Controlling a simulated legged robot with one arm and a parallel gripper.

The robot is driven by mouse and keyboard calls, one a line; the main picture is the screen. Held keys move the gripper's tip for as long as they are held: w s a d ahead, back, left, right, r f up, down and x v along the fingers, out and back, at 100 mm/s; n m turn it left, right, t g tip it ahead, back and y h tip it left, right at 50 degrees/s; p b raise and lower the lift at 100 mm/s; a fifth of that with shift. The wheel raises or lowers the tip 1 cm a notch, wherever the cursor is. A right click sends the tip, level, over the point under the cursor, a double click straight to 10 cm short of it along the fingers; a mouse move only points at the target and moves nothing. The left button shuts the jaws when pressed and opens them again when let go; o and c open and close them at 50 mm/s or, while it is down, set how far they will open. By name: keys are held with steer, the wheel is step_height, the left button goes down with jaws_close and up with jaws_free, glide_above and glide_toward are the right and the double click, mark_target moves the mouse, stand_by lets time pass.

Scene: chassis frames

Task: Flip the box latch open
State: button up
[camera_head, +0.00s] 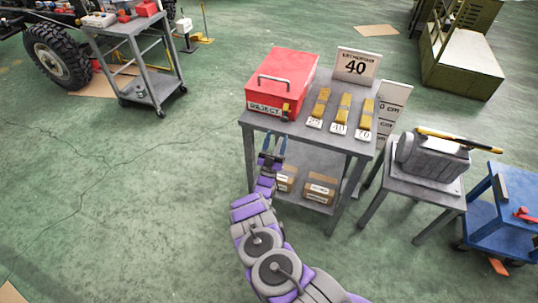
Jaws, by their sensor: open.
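A red box (282,79) with a grey handle on its lid stands at the left end of a grey metal table (305,137). Its lid looks closed. A white label reading REJECT is on its front face. A small dark and yellow latch (285,111) sits at the front right of the box, by the label. My gripper (273,143) is open and empty, in front of the table's front left edge and below the latch in the picture. It appears apart from the latch. The latch is too small to tell its exact position.
Several yellow pieces (341,108) with number cards and a sign reading 40 (356,65) stand right of the box. Cardboard boxes (320,187) lie on the lower shelf. A grey machine (432,157) on a stand is at right. The floor at left is clear.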

steer(key=s+a, duration=0.2)
steer(key=s, duration=0.5)
steer(key=shift+s+a, duration=0.15)
steer(key=shift+a, duration=0.15)
